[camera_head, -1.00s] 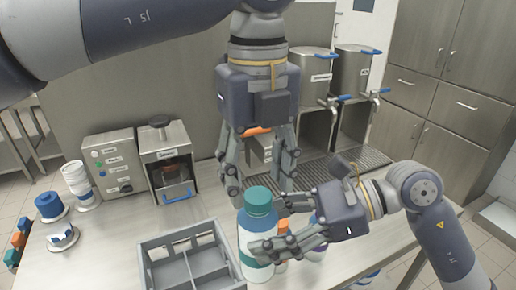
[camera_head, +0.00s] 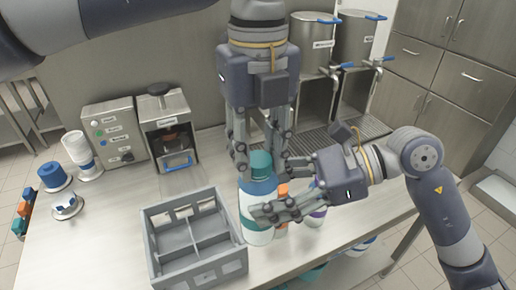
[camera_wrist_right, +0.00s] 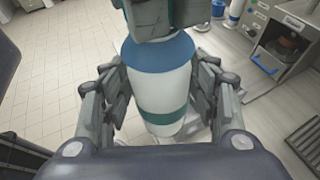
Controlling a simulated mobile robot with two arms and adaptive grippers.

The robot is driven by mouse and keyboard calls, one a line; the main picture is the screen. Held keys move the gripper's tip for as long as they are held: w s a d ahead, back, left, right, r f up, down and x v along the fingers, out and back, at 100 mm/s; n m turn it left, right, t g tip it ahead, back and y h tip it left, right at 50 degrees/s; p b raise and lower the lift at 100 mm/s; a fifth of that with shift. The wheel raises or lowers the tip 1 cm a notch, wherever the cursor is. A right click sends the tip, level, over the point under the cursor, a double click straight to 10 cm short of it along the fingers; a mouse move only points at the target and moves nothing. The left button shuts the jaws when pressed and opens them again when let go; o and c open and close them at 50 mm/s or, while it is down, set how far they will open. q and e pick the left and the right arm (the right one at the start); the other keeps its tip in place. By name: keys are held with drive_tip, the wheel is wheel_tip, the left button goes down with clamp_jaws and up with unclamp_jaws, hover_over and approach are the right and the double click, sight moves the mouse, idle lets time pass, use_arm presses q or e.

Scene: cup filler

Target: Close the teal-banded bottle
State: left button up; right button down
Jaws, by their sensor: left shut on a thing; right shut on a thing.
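The teal-banded bottle (camera_head: 255,203) stands upright on the counter. It has a white body, blue shoulder and teal cap (camera_head: 261,163). In the right wrist view its teal band (camera_wrist_right: 163,117) shows low on the body. My right gripper (camera_head: 268,213) is shut on the bottle's body from the right, fingers on both sides. My left gripper (camera_head: 259,170) points down from above, its fingers shut around the teal cap. The cap appears to sit on the bottle's neck; the neck is hidden. In the right wrist view the left gripper's fingers cover the top.
A grey divided crate (camera_head: 160,268) stands just left of the bottle, its compartments apparently empty. An orange-capped bottle (camera_head: 283,189) and a purple-banded one (camera_head: 317,216) stand close behind my right gripper. Metal tanks (camera_head: 312,45) and a control box (camera_head: 114,137) stand at the back.

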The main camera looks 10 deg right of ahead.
use_arm(q)
drive_tip(key=m, duration=0.5)
drive_tip(key=shift+m, duration=0.4)
drive_tip(key=m, duration=0.6)
drive_tip(key=shift+m, duration=0.3)
drive_tip(key=m, duration=1.3)
drive_tip(key=shift+w, duration=0.1)
drive_tip(key=o, duration=1.2)
drive_tip(key=shift+o, duration=0.2)
wheel_tip(320, 180, up, 12)
drive_tip(key=shift+w+d+f, duration=0.1)
